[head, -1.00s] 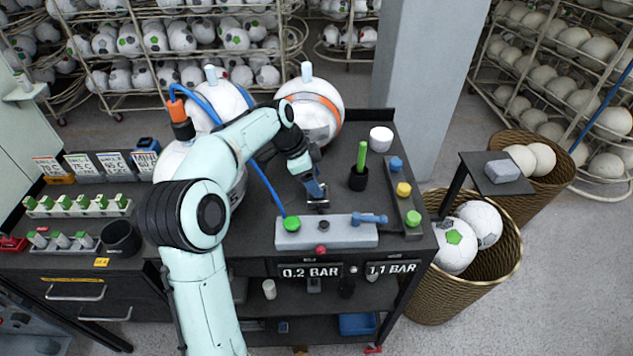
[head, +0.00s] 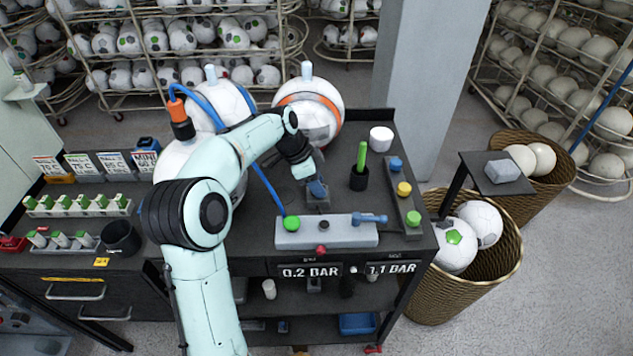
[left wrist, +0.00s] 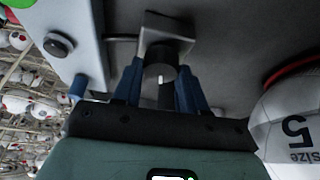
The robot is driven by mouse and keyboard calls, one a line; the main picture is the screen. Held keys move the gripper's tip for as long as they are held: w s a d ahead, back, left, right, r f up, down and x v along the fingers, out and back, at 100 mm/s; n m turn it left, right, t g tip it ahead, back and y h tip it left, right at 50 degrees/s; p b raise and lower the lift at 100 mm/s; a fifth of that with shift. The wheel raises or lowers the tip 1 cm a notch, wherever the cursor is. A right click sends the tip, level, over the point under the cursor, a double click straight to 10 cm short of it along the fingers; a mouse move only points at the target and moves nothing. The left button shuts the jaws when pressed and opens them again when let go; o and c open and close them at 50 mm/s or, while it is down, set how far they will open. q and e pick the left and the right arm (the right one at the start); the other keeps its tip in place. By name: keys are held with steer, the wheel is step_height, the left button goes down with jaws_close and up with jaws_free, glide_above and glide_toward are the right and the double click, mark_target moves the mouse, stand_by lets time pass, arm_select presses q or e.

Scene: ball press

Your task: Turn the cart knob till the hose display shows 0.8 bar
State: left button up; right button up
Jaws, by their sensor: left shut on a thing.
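My left gripper (head: 317,190) reaches down onto the cart top behind the grey valve block (head: 327,236). In the left wrist view its blue fingers (left wrist: 160,88) are shut on the dark round knob (left wrist: 160,72), which has a white mark and sits at a metal bracket (left wrist: 165,35). The fingers mostly hide the knob in the head view. On the cart's front edge, the left display (head: 310,271) reads 0.2 BAR and the right display (head: 391,268) reads 1.1 BAR. Their small labels are too small to read. My right gripper is not in view.
A blue hose (head: 262,180) runs down to the block's green-capped end. Balls with fittings stand behind my arm, including an orange-striped one (head: 312,105). A black cup with a green stick (head: 359,176) and a white cup (head: 381,139) stand to the right.

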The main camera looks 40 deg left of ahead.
arm_select(q)
steer(key=n+y+b, duration=0.1)
steer(key=n, duration=0.2)
steer(key=shift+d+t, duration=0.1)
steer(key=shift+t, duration=0.3)
steer(key=n+y+b, duration=0.1)
steer(key=n, duration=0.1)
steer(key=shift+n, duration=0.4)
steer(key=n+y+b, duration=0.1)
steer(key=n+y, duration=0.1)
steer(key=n, duration=0.3)
steer(key=shift+d, duration=0.1)
steer(key=n+y, duration=0.1)
steer(key=n, duration=0.2)
steer(key=n+y, duration=0.1)
steer(key=n, duration=0.2)
steer(key=shift+r+g+b, duration=0.1)
steer(key=shift+g+b, duration=0.2)
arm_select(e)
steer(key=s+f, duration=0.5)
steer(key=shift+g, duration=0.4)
arm_select(q)
steer(key=shift+n, duration=0.4)
steer(key=o, duration=1.1)
steer(key=shift+c, duration=0.2)
